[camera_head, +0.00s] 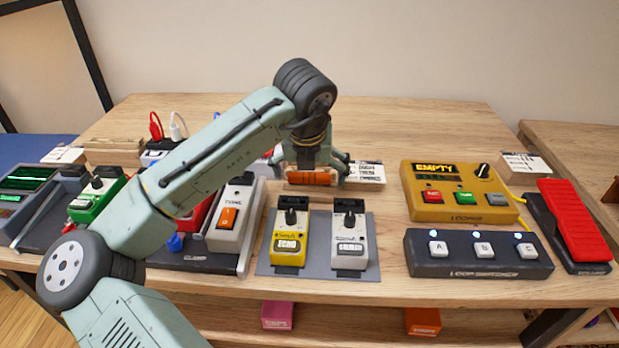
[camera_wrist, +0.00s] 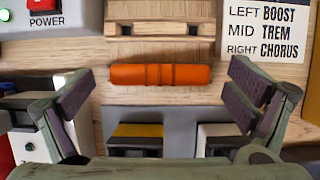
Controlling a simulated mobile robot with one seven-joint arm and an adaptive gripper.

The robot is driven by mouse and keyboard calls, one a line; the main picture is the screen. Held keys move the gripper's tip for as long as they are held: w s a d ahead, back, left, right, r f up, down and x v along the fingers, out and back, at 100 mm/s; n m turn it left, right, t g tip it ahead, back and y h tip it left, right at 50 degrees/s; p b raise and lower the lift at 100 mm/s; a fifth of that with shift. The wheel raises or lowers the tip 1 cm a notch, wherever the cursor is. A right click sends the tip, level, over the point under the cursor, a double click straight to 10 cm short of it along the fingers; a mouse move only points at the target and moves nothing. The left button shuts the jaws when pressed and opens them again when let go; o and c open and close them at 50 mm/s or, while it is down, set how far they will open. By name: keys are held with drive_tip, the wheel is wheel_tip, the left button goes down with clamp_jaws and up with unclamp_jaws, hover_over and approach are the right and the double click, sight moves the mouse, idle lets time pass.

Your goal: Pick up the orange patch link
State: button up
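The orange patch link (camera_wrist: 160,75) is a short orange cylinder lying sideways on the wooden table, in front of a small wooden block. In the head view the orange patch link (camera_head: 310,178) shows beneath my gripper (camera_head: 312,165), partly framed by its fingers.
A grey mat (camera_head: 318,263) with a yellow ECHO pedal (camera_head: 289,240) and a white pedal (camera_head: 349,240) lies in front of the link. A printed label card (camera_wrist: 262,28) lies right. A yellow looper (camera_head: 458,193) and dark switcher (camera_head: 478,254) stand further right.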

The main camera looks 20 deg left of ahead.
drive_tip(key=c, duration=1.1)
